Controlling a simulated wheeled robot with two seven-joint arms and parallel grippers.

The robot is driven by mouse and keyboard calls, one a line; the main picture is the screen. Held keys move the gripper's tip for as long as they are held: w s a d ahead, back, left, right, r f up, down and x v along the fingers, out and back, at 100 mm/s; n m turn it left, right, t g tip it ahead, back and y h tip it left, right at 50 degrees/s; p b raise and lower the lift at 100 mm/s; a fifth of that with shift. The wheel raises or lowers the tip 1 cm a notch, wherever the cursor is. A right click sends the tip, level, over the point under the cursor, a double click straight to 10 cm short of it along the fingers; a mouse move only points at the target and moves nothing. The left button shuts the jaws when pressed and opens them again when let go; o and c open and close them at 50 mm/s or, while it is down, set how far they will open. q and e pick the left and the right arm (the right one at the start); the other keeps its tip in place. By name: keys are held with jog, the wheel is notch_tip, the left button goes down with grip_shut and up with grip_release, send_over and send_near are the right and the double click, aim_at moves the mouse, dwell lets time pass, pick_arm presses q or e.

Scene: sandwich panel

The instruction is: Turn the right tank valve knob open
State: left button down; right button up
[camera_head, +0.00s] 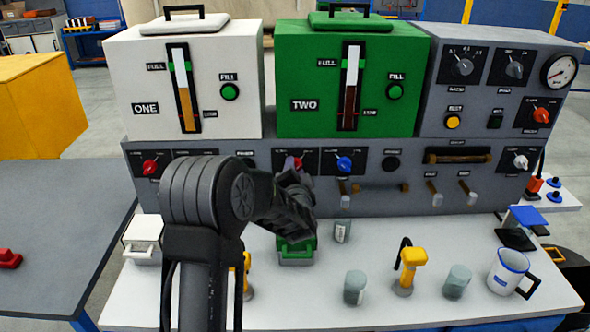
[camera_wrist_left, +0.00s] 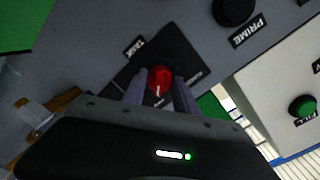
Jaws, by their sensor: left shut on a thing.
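The right tank valve knob is red (camera_wrist_left: 160,78) and sits on a black plate (camera_wrist_left: 180,52) in the left wrist view, with a pale mark on its face. In the head view it is at the panel below the green tank marked TWO (camera_head: 290,75), mostly hidden by my left gripper (camera_head: 296,172). In the wrist view the fingers of my left gripper (camera_wrist_left: 160,88) stand on both sides of the knob and are shut on it. How far the knob is turned I cannot tell. My right gripper is not in view.
Another red knob (camera_head: 150,166) is below the white tank (camera_head: 130,70). A blue knob (camera_head: 344,163) is close to the right of my gripper. Below stand a green box (camera_head: 296,254), grey cups (camera_head: 355,287), a yellow tool (camera_head: 410,262) and a mug (camera_head: 507,272).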

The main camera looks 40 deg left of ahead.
pick_arm(q)
jog(key=c, duration=1)
grip_release()
jog(key=shift+o, duration=0.2)
jog(key=shift+d, duration=0.1)
jog(key=v, duration=0.7)
jog(key=shift+s+d+b, duration=0.2)
jog(key=shift+s+b, duration=0.15)
jog(key=shift+b, duration=0.05)
